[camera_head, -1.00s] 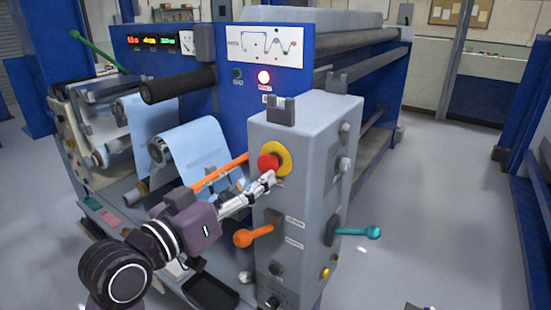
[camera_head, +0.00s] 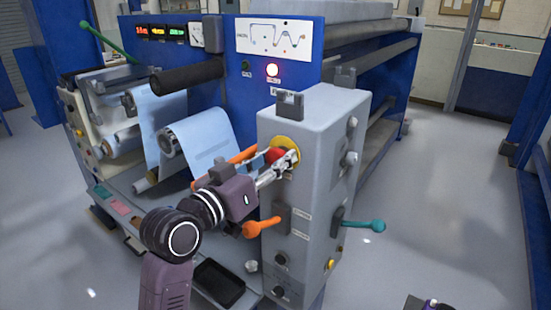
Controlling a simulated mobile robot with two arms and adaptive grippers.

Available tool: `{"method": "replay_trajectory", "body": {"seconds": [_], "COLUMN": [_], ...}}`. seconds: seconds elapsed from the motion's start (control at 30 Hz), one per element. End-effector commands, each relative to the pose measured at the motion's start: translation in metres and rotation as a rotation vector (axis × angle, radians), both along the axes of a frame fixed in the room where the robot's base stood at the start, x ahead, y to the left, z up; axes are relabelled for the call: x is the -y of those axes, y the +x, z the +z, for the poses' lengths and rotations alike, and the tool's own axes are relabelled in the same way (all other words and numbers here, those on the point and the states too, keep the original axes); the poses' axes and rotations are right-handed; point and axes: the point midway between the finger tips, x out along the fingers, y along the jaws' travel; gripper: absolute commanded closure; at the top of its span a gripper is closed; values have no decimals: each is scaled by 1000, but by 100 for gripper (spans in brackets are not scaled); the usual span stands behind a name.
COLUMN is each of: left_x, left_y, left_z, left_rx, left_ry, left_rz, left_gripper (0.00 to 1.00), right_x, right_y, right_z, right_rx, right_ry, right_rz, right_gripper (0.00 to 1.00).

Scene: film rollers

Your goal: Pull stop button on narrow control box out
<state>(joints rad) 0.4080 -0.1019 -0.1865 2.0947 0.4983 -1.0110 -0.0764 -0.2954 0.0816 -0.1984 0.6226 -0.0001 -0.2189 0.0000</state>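The narrow control box (camera_head: 290,215) is a tall grey box at the right front of the machine. Its stop button (camera_head: 275,154) is a red knob on a round yellow plate (camera_head: 287,142), high on the front face. My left gripper (camera_head: 277,160) reaches up to it from the lower left. Its silver fingers are at the red knob and cover part of it and of the plate. Whether they press on the knob or only stand around it is too small to tell. My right gripper does not show.
An orange lever (camera_head: 262,227) sticks out below the button, close under my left gripper. A teal lever (camera_head: 364,224) sticks out from the box's right side. A roll of film (camera_head: 205,145) is left of the box. The floor on the right is free.

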Motion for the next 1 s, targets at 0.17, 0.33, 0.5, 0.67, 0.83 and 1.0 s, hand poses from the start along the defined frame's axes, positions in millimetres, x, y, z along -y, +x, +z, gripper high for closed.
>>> {"method": "replay_trajectory", "body": {"seconds": [0.17, 0.33, 0.5, 0.67, 0.83, 1.0], "left_x": [0, 0, -3, -8, -8, -8], "left_y": [0, 0, -2, -11, -12, -12], "left_z": [0, 0, 0, 0, -2, -2], "left_rx": [0, 0, -1, -1, -2, -4], "left_ry": [0, 0, 3, 3, 2, 1], "left_rz": [0, 0, 2, 0, -1, -1], "left_gripper": [89, 100, 100, 100, 100, 59], "right_x": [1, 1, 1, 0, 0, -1], "right_y": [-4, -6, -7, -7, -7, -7], "right_z": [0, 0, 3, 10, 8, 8], "right_rx": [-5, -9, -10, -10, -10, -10], "right_ry": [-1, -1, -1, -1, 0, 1], "right_rz": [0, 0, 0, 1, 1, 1], "right_gripper": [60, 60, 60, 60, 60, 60]}}
